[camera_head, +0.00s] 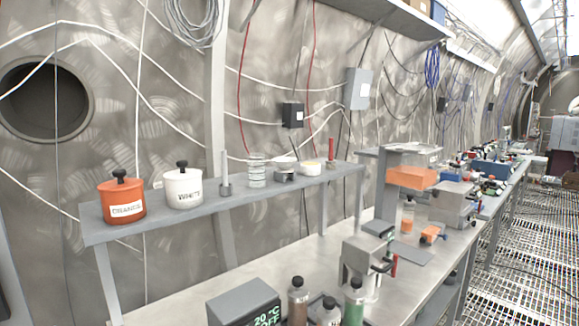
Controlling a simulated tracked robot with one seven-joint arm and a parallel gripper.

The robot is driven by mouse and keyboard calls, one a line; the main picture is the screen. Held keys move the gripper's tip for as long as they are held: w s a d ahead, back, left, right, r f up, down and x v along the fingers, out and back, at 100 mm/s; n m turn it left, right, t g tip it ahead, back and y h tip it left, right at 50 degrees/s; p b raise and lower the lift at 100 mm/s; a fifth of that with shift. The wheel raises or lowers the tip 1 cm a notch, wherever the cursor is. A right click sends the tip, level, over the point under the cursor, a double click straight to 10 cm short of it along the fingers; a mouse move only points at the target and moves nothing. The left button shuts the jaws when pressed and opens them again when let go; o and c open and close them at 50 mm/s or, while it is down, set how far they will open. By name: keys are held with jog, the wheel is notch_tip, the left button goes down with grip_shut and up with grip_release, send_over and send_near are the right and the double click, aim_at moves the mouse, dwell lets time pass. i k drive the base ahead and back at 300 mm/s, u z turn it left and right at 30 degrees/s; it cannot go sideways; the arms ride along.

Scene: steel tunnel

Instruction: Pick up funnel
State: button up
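I cannot make out a funnel for certain. An orange, see-through, tray-like piece (412,178) sits high on a grey stand on the bench at centre right; I cannot tell whether it is a funnel. A small grey piece with an upright pale rod (225,184) stands on the raised shelf, right of the white pot. My gripper is not in view.
The raised shelf (215,202) holds an orange pot (122,200), a white pot (184,188) and a clear beaker (257,171). Below are a display box (243,304), capped bottles (298,302) and a grey metal device (364,262). The grated floor (520,240) at right looks open.

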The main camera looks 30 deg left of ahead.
aim_at(284, 164)
jog(key=u, duration=0.3)
jog(key=i, duration=0.9)
jog(key=u, duration=0.25)
